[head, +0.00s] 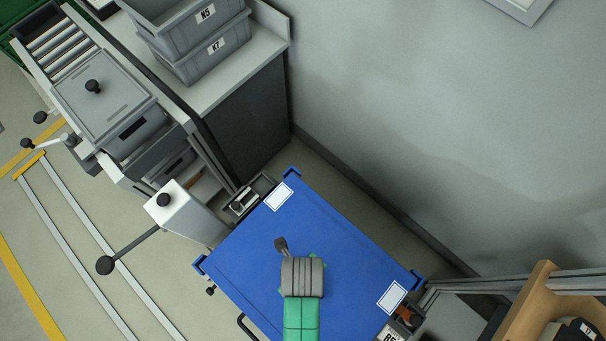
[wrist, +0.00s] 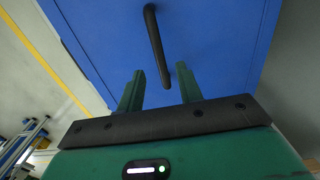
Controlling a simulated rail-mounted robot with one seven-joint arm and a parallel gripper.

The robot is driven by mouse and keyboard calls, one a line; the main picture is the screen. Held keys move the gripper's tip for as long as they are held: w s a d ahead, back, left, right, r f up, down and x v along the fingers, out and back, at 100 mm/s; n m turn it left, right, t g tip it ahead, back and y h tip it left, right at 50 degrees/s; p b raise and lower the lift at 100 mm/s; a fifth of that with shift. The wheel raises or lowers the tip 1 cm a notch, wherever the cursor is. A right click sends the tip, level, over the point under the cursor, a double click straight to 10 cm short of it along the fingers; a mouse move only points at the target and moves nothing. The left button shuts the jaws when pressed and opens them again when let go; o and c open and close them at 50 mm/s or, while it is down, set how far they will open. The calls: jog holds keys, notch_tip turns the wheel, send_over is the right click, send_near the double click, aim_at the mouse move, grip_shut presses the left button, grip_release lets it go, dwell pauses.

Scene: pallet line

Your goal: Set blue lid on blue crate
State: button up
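A broad flat blue surface (head: 325,235) with white labels and raised corner tabs fills the lower middle of the head view. I cannot tell whether it is the blue lid, the crate or a cart top; no separate lid edge shows. The wrist view also shows a blue surface (wrist: 90,35), with a dark bar handle (wrist: 155,45) on it. My gripper (wrist: 160,72) is open; the lower end of the bar appears between its green fingertips, with gaps on both sides. In the head view my green and grey arm covers part of the blue surface and hides the fingers.
A grey lidded crate (head: 112,95) stands on the conveyor at upper left. Grey crates (head: 205,45) are stacked on a bench beside it. A white post with a black lever (head: 135,250) stands left of the blue surface. A wall borders the right.

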notch_tip(320, 180, up, 5)
jog(key=shift+f+p, duration=0.15)
jog(key=shift+p, duration=0.2)
jog(key=w+r+n+t, duration=1)
jog(key=w+r+n, duration=0.1)
jog(key=w+r, duration=1.1)
notch_tip(320, 180, up, 20)
jog(key=w+n+t, duration=0.3)
jog(key=n+t, duration=0.3)
jog(key=s+r+n+t, duration=0.4)
jog(key=r+n, duration=0.1)
jog(key=r, duration=0.7)
jog(key=s+r+n+t, duration=0.4)
jog(key=r+t, duration=0.1)
jog(key=r, duration=0.7)
jog(key=shift+n, duration=0.4)
jog(key=shift+s, duration=0.1)
